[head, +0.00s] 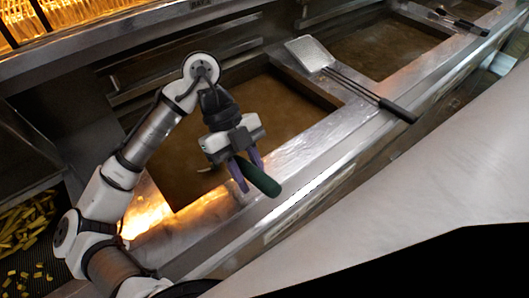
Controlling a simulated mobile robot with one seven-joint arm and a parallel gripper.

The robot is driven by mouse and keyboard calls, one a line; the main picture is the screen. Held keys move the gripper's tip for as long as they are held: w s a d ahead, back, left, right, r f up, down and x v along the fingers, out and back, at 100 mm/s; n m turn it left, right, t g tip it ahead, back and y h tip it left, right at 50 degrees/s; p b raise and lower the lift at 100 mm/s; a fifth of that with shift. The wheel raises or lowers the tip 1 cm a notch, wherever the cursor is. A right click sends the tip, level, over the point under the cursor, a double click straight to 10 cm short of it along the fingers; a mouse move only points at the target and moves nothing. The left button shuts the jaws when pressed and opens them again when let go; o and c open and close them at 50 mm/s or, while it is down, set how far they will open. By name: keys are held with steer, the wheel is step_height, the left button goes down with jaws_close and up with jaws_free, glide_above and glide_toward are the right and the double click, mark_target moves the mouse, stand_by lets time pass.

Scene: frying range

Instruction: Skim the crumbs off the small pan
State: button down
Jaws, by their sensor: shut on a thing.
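My gripper (246,172), with purple fingers, is shut on a dark green handle (264,182) over the front rim of the nearest oil pan. The handle slants down to the right. A small pale piece (205,170) shows left of the gripper, against the oil; I cannot tell whether it belongs to the same tool. The nearest pan (178,170) holds brown oil, and my arm covers part of it. A second oil pan (385,48) lies farther right. I cannot tell which one is the small pan. No crumbs can be made out.
A square mesh skimmer (309,54) with a black handle lies across the metal between the pans. Another dark-handled tool (462,21) lies farther right. Cut fries (22,222) lie at lower left. Lit baskets (20,22) stand at upper left. The pale front surface (420,185) is clear.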

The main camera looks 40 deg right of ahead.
steer(key=a+r+p, duration=0.3)
steer(key=r, duration=1.1)
steer(key=shift+s+a+p, duration=0.15)
steer(key=shift+a+p, duration=0.05)
steer(key=shift+p, duration=0.15)
steer(key=shift+s+f, duration=0.1)
stand_by(0.3)
